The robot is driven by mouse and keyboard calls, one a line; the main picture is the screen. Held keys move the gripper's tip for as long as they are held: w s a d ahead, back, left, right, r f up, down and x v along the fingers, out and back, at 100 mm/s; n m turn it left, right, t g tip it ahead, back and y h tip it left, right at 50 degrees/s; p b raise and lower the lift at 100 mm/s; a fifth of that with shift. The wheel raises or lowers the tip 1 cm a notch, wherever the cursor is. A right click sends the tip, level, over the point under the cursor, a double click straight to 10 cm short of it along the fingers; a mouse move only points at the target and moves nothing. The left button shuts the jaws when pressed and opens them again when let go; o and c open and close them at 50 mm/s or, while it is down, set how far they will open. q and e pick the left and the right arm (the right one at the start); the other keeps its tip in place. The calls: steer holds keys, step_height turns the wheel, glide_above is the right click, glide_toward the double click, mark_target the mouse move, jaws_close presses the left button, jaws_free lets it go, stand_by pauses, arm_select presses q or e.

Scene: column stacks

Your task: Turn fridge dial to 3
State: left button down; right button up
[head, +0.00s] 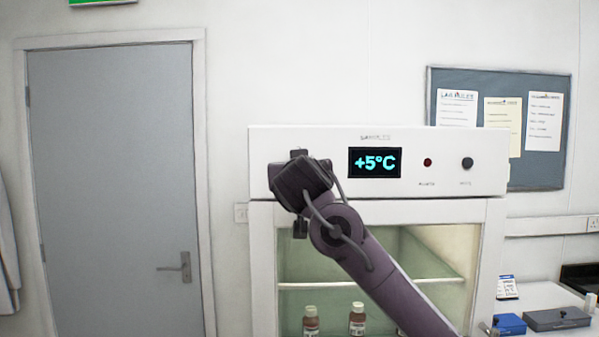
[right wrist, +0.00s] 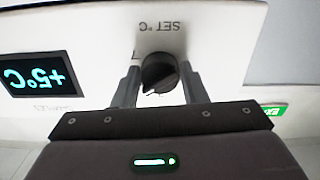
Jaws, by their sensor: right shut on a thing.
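The fridge (head: 478,145) has a white front panel with a lit display (head: 375,162) reading +5°C. The black dial (right wrist: 160,73) shows in the right wrist view, where the panel appears upside down. "SET °C" is printed beside it, with part of a numeral visible near its edge. My right gripper (right wrist: 160,85) is shut on the dial, one finger on each side. In the head view my right gripper (head: 300,178) is at the panel's left part and hides the dial. The dial's exact setting is not readable. My left gripper is not in view.
A red light (head: 428,162) and a black knob (head: 467,163) sit right of the display. Bottles (head: 357,318) stand inside the fridge behind glass. A grey door (head: 115,190) is at left, a notice board (head: 500,80) at right.

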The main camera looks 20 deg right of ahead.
steer(key=shift+n+b, duration=1.05)
steer(key=shift+n, duration=4.55)
steer(key=o, duration=1)
steer(key=shift+c, duration=0.2)
steer(key=b+v, duration=0.3)
steer(key=v, duration=0.4)
steer(key=shift+s, duration=0.4)
